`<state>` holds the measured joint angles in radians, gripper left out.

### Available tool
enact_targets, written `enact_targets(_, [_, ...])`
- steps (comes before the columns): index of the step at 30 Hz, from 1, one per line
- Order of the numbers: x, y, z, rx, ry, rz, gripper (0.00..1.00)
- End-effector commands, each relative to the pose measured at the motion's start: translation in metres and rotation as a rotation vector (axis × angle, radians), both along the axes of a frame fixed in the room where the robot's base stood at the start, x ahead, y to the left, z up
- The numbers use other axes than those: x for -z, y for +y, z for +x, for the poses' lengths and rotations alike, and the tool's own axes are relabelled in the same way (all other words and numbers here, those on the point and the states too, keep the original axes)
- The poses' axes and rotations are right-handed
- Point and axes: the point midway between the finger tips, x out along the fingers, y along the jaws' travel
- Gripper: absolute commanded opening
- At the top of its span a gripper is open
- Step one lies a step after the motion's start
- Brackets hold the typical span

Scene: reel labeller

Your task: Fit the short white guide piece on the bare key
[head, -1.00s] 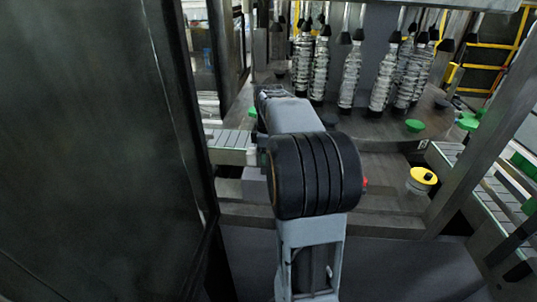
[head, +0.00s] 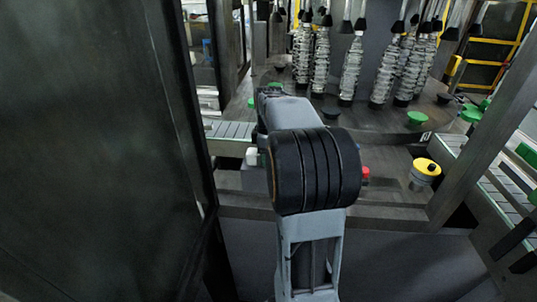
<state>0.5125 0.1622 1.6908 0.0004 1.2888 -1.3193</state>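My arm's ribbed black joint and grey link stand in the middle of the head view. The link points away from me toward the machine, and my gripper is hidden behind it. A small white piece (head: 252,156) shows just left of the black joint, on or above a grey block (head: 254,178). I cannot tell whether it is a guide piece. The bare key is not recognisable; that area is largely covered by my arm.
A yellow-topped cylinder (head: 426,168) and a red part (head: 365,173) are right of my arm. Conveyors (head: 232,130) run at both sides. A large dark panel (head: 95,150) fills the left.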

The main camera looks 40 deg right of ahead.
Motion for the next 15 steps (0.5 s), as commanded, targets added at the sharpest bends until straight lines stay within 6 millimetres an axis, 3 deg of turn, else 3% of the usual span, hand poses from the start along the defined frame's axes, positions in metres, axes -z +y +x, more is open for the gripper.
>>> enact_targets(9, [0.0011,-0.0001,0.0001,0.000,0.000,0.000,0.15])
enact_targets(10, [0.0011,-0.0001,0.0001,0.000,0.000,0.000,0.45])
enact_targets(15, [0.0011,0.0000,0.0000,0.000,0.000,0.000,0.61])
